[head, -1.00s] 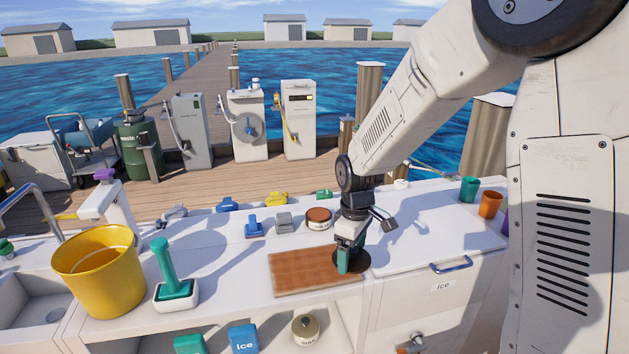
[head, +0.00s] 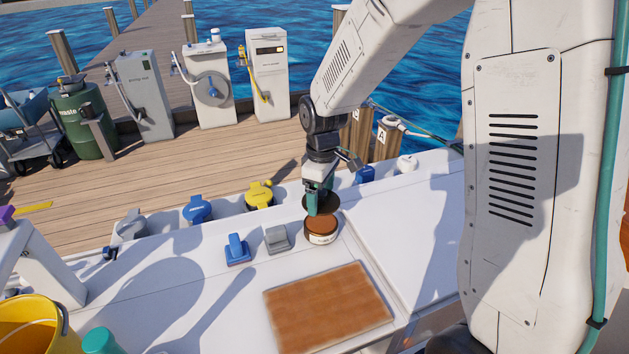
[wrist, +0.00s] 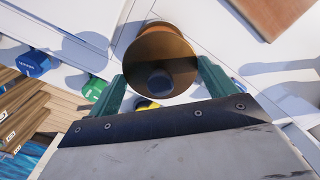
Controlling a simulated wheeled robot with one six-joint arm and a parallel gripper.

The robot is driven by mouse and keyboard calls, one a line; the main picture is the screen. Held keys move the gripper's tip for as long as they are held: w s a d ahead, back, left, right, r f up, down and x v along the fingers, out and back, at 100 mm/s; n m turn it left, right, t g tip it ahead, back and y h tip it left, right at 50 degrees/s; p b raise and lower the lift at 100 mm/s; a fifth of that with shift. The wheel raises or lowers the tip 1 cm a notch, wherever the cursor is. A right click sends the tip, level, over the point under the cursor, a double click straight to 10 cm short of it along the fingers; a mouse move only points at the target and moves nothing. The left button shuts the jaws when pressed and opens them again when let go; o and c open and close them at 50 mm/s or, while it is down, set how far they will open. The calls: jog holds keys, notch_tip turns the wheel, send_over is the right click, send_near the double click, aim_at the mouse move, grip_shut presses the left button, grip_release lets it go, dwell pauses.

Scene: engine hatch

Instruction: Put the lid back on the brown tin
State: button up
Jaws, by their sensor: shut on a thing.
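The brown tin (head: 321,231) stands open on the white counter behind the wooden board, its brown top showing. My gripper (head: 314,201) is shut on the dark round lid (head: 329,203), which it holds above and slightly behind the tin. The lid overlaps the tin's far edge in the head view, and I see no clear contact. In the wrist view the lid (wrist: 148,52) is a bronze disc with a dark knob (wrist: 159,82) between the green fingers of my gripper (wrist: 162,78). The lid hides most of what lies beneath it there.
The wooden board (head: 330,306) lies in front of the tin. Blue (head: 236,250) and grey (head: 277,239) fittings sit left of it. Yellow (head: 259,196) and blue (head: 198,209) caps line the back edge. A yellow bucket (head: 28,325) stands at front left. The counter to the right is clear.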

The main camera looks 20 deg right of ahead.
aim_at(321, 222)
jog(key=shift+f, duration=3.15)
jog(key=shift+f, duration=0.1)
jog(key=o, duration=0.8)
jog(key=shift+r, duration=3.5)
grip_shut()
